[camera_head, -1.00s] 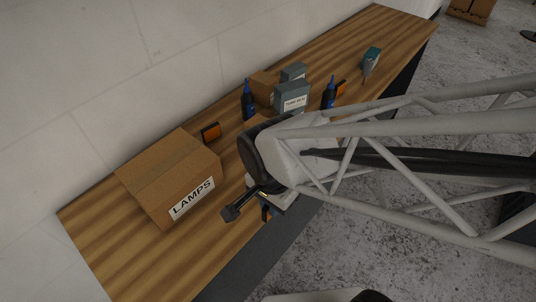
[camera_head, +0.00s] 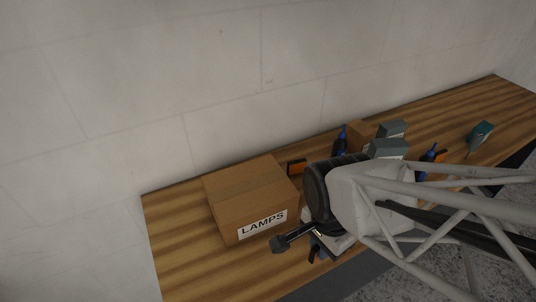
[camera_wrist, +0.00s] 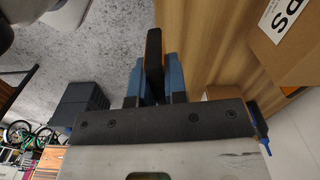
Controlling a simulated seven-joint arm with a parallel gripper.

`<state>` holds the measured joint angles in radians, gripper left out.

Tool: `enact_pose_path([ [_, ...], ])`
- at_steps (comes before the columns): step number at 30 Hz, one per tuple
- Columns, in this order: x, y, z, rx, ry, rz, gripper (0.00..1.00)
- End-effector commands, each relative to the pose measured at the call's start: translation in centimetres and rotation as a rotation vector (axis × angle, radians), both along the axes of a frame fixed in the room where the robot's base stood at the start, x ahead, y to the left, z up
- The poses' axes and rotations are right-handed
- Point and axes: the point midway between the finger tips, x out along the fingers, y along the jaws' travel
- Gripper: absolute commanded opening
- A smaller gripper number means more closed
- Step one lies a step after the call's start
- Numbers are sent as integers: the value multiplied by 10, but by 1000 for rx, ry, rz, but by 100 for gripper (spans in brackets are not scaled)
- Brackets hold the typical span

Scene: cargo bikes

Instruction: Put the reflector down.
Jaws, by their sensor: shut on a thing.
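My gripper (camera_wrist: 153,84) has blue fingers and is shut on a reflector (camera_wrist: 154,48), a flat black piece with an orange face, held between the fingertips in the wrist view. In the head view my gripper (camera_head: 316,248) is low beside the right front corner of the LAMPS box, near the bench's front edge. The held reflector cannot be made out there, as my wrist covers most of it. Whether it touches the bench is not clear. The wooden bench (camera_head: 190,262) also shows in the wrist view (camera_wrist: 205,50).
The brown LAMPS box (camera_head: 240,190) stands left of my gripper. Another orange reflector (camera_head: 297,167) stands behind it. Blue bottles (camera_head: 341,141), grey boxes (camera_head: 388,148) and a teal-grey item (camera_head: 480,135) are to the right. The bench's left end is bare.

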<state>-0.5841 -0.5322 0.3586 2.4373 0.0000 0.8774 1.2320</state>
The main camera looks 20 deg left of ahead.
Motion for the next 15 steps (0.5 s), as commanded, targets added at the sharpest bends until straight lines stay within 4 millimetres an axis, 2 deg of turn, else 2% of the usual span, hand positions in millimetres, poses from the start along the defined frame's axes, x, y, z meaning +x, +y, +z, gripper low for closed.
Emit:
enact_pose_path([
  [15, -14, 69, 51, 1, -1, 178, 0],
])
